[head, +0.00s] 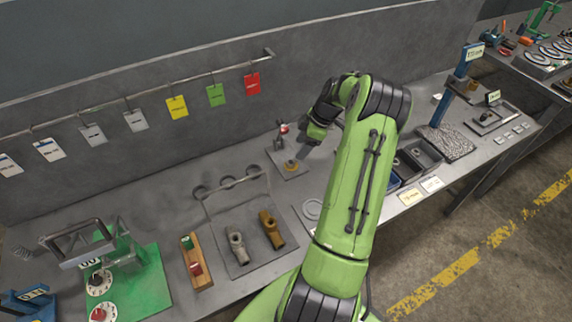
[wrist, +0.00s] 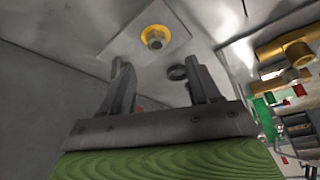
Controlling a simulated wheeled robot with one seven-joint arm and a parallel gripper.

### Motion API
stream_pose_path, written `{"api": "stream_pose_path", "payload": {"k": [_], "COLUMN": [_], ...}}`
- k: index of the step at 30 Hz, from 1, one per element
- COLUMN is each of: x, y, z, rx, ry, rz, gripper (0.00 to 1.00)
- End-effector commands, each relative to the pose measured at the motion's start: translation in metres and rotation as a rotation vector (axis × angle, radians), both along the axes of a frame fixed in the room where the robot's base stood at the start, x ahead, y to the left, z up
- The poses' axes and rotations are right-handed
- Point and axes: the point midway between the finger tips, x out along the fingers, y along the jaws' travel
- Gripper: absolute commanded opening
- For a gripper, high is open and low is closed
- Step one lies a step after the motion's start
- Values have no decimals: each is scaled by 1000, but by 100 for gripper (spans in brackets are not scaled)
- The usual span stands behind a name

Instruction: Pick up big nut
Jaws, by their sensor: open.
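A grey nut-like piece (wrist: 155,40) sits in a yellow ring on a light square plate (wrist: 125,43) in the wrist view; it looks like the big nut. In the head view the same yellow-ringed piece (head: 291,165) is on its plate on the bench, near the back wall. My gripper (wrist: 160,76) is open, with nothing between its two fingers. The piece shows beyond the fingertips, roughly between them in the picture, and apart from them. In the head view my arm hides part of the bench and the gripper is small and partly unclear.
A dark round part (wrist: 178,73) shows beside the right finger. Two pipe fittings (head: 271,230) (head: 237,246) lie on a grey plate left of my arm. Coloured tags hang from a rail (head: 150,92) along the back wall. Dark bins (head: 424,154) stand right of my arm.

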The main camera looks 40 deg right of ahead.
Motion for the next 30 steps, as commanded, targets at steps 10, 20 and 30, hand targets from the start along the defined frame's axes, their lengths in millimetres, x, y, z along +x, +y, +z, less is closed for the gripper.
{"api": "stream_pose_path", "payload": {"k": [10,20,30], "x": [19,29,28], "y": [14,20,20], "z": [-52,-77,-77], "rx": [3,-1,-1], "ry": [1,1,1], "rz": [2,0,0], "gripper": [62,62,20]}}
